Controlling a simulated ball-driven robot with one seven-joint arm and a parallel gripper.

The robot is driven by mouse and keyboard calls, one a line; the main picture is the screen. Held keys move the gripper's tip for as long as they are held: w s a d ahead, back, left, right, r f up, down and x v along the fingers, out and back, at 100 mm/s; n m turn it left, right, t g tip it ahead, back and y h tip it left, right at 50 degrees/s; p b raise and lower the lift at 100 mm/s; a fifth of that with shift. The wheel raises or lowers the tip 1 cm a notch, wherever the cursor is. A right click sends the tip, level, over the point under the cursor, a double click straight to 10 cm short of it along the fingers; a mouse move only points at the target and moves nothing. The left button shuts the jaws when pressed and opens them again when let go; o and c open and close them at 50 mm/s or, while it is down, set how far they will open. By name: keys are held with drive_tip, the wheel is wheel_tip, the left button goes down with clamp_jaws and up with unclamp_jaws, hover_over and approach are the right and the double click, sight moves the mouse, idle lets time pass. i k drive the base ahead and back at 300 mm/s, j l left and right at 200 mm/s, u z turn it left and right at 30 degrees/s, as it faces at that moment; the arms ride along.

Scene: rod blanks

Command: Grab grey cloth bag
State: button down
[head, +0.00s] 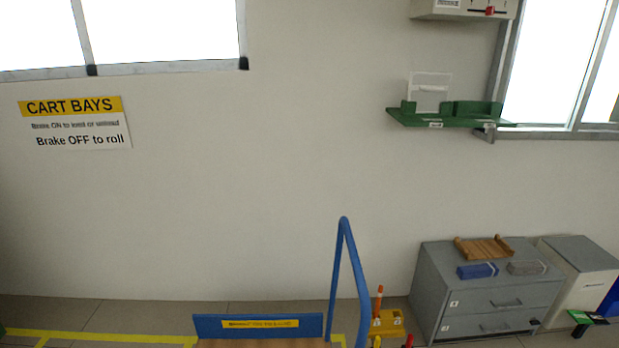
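A small grey item (527,268) lies on top of the grey drawer cabinet (462,301) at the lower right, near its front edge. It looks like the grey cloth bag, but it is too small to make out its fabric. A similar blue item (478,271) lies just left of it. A brown wooden tray (484,248) sits behind both. My gripper does not show in this view.
A blue-handled cart (258,325) stands at bottom centre. A yellow block (387,323) with an orange upright piece is between cart and cabinet. A pale cabinet (580,275) adjoins on the right. A green shelf (447,115) juts from the wall above.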

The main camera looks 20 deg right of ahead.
sight(522, 268)
drive_tip(key=z, duration=1.6)
drive_tip(key=i+j, duration=0.1)
drive_tip(key=i, duration=0.5)
drive_tip(key=i+j+z, duration=0.1)
drive_tip(key=i, duration=0.45)
drive_tip(key=i+j, duration=0.2)
drive_tip(key=i, duration=0.4)
drive_tip(key=i+j, duration=0.15)
drive_tip(key=i, duration=0.4)
drive_tip(key=i+j+z, duration=0.1)
drive_tip(key=i, duration=0.5)
